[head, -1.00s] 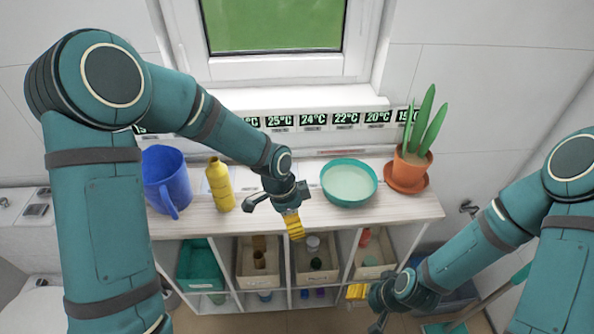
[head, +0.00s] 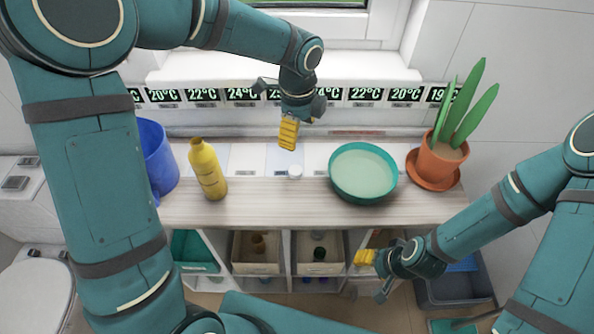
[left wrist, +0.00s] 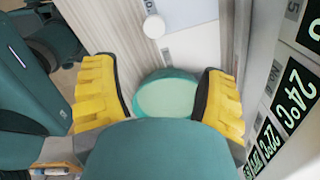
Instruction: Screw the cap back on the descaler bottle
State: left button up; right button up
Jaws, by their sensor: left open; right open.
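The yellow bottle (head: 207,172), which looks like the descaler bottle, stands upright on the left part of the shelf top. I cannot make out a cap on its narrow neck. A small white round piece (head: 295,172), apparently the cap, lies on the shelf top between bottle and bowl; it also shows near the top of the left wrist view (left wrist: 154,27). My left gripper (head: 288,134) is open and empty, above the back of the shelf top, apart from the white piece. My right gripper (head: 366,258) is open, low in front of the shelf.
A teal bowl (head: 363,191) stands right of the white piece, and a potted plant (head: 440,163) beyond it. A blue pitcher (head: 158,160) is left of the bottle. Temperature displays (head: 242,94) line the back. Bins (head: 256,266) fill the cubbies below.

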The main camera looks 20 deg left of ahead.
pick_arm(q)
jog(key=b, duration=0.2)
send_over(296, 170)
jog(key=f, duration=0.8)
jog(key=shift+w+d+f, duration=0.1)
jog(key=shift+w+f, duration=0.15)
jog(key=shift+w, duration=0.1)
jog(key=f, duration=0.3)
jog(key=f+b, duration=0.1)
jog(key=shift+s+f, duration=0.25)
jog(key=shift+s, duration=0.1)
jog(key=shift+f, duration=0.35)
jog(key=shift+c, duration=0.3)
jog(key=c, duration=0.9)
